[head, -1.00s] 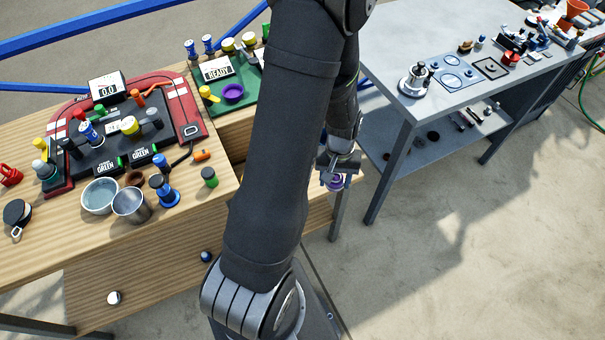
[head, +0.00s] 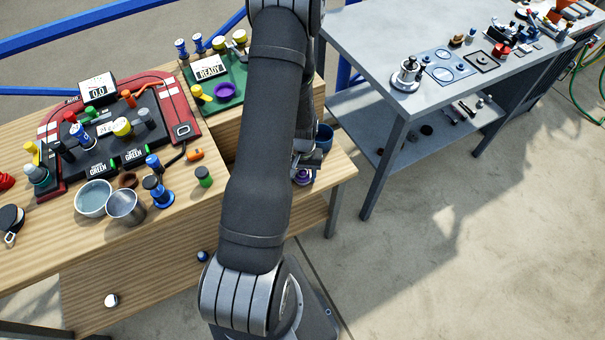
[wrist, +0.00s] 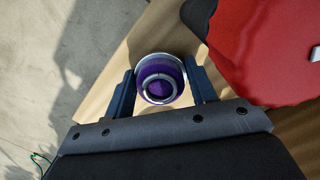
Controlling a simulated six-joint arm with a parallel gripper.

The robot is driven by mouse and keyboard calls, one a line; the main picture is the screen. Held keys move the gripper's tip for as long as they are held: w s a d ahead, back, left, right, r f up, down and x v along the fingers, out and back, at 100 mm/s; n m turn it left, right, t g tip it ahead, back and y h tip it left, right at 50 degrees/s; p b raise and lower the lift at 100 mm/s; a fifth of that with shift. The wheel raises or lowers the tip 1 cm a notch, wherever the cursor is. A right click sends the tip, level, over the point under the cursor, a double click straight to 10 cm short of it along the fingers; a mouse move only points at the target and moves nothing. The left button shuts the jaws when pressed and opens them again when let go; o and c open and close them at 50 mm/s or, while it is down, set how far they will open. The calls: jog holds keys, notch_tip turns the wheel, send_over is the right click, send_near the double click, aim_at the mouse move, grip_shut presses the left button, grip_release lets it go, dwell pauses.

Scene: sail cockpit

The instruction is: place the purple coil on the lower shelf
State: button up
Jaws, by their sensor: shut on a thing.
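The purple coil (wrist: 158,85) is a purple ring-shaped piece with a pale silver rim, seen end-on between the two dark fingers of my gripper (wrist: 160,92) in the wrist view. In the head view my gripper (head: 308,164) is partly behind my arm, with the coil (head: 304,178) below it, over the right part of the wooden bench (head: 340,178). I cannot tell whether the coil touches the wood. The grey table at right has a lower shelf (head: 385,118) under its top. A lower wooden surface (head: 150,270) also shows under the bench.
A large red object (wrist: 265,50) is close to my gripper's right in the wrist view. A blue cup (head: 324,137) stands behind my gripper. A green tray (head: 228,88) holds a purple dish (head: 224,91). Small items lie on the grey shelf; its near left part looks clear.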

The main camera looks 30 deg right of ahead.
jog(key=shift+f, duration=0.15)
jog(key=o, duration=1.1)
jog(key=shift+o, duration=0.2)
notch_tip(320, 180, up, 12)
jog(key=w, duration=0.1)
jog(key=shift+d, duration=0.4)
jog(key=f, duration=0.8)
jog(key=s+f, duration=0.1)
jog(key=f, duration=0.3)
jog(key=shift+a, duration=0.4)
jog(key=shift+r, duration=0.15)
